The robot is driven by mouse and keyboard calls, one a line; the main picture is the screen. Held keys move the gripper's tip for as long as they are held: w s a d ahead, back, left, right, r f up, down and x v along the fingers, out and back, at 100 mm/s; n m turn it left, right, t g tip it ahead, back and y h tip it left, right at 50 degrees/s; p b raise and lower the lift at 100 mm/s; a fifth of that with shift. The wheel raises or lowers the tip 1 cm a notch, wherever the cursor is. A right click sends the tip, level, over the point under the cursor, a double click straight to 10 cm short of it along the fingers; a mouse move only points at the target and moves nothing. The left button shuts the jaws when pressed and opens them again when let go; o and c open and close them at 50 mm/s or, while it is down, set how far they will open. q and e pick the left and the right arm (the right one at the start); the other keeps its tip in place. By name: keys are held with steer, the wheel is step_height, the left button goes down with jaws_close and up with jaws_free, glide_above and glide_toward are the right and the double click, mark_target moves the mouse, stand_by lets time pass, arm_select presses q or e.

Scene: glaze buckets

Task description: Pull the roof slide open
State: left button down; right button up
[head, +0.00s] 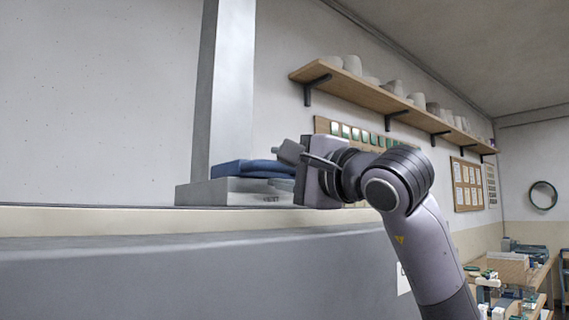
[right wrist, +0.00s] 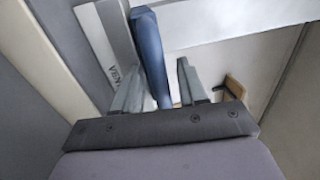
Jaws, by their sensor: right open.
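The roof slide appears to be the blue bar (head: 240,169) lying on a grey block (head: 235,190) with dark lettering, at the foot of a tall grey post. My right gripper (head: 297,156) is at the right end of the bar in the head view. In the right wrist view, the gripper (right wrist: 160,70) is open, and the blue bar (right wrist: 149,50) runs between its two fingers, closer to the left finger. The lettered grey block (right wrist: 104,45) lies left of the bar there. I cannot tell whether a finger touches the bar. My left gripper is not in view.
The tall grey post (head: 229,85) rises behind the block. A wide grey surface with a cream edge (head: 100,218) spans the front. A wooden shelf (head: 375,98) with pale pots is on the wall behind. A cluttered workbench (head: 505,270) stands far right.

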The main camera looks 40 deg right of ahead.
jaws_close()
steer(key=v, duration=0.3)
steer(key=r+b+v, duration=0.1)
steer(key=v, duration=0.1)
steer(key=shift+s, duration=0.4)
jaws_free()
steer(key=shift+f, duration=0.1)
steer(key=b+v, duration=0.1)
steer(key=v, duration=0.6)
steer(key=shift+b, duration=0.35)
